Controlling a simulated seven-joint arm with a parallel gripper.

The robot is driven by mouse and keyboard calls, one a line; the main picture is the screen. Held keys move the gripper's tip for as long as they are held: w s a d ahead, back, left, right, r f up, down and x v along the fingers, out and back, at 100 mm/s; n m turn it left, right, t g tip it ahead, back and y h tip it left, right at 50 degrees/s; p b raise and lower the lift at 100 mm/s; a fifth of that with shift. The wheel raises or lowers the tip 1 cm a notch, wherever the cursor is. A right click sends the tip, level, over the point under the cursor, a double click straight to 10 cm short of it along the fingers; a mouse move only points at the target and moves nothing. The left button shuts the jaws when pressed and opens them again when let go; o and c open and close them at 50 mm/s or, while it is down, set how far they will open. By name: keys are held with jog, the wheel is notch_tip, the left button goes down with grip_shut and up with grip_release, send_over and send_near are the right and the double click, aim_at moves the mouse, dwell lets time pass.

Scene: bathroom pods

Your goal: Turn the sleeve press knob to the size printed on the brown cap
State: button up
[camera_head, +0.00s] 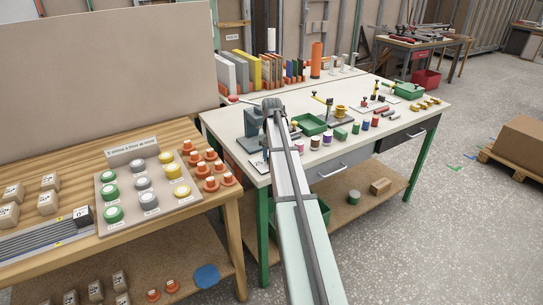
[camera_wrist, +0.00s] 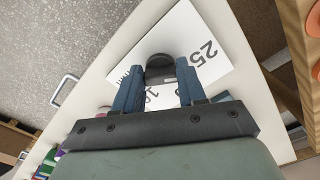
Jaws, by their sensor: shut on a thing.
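My gripper (camera_wrist: 161,76) has its two blue fingers on either side of a dark round knob (camera_wrist: 159,62) and is shut on it. The knob stands over a white dial plate (camera_wrist: 207,38) with a large "25" to the right in the wrist view. Other printed marks between and beside the fingers are partly hidden. In the head view, my arm covers the knob; the plate with "25" (camera_head: 259,164) shows at the white table's near left corner. A grey press (camera_head: 252,122) stands behind it. I cannot pick out a brown cap or read a size on one.
Several coloured caps (camera_head: 327,139) line the white table (camera_head: 350,160), beside a green tray (camera_head: 310,124). The wooden table (camera_head: 180,128) at left holds a board (camera_head: 165,207) of green, grey and yellow caps, and several orange pieces (camera_head: 209,184).

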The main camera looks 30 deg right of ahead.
jog(key=shift+s+n, duration=0.1)
jog(key=shift+n, duration=0.3)
jog(key=o, duration=1.1)
jog(key=shift+c, duration=0.2)
jog(key=shift+r, duration=0.1)
notch_tip(320, 180, up, 14)
jog(key=shift+f, duration=0.2)
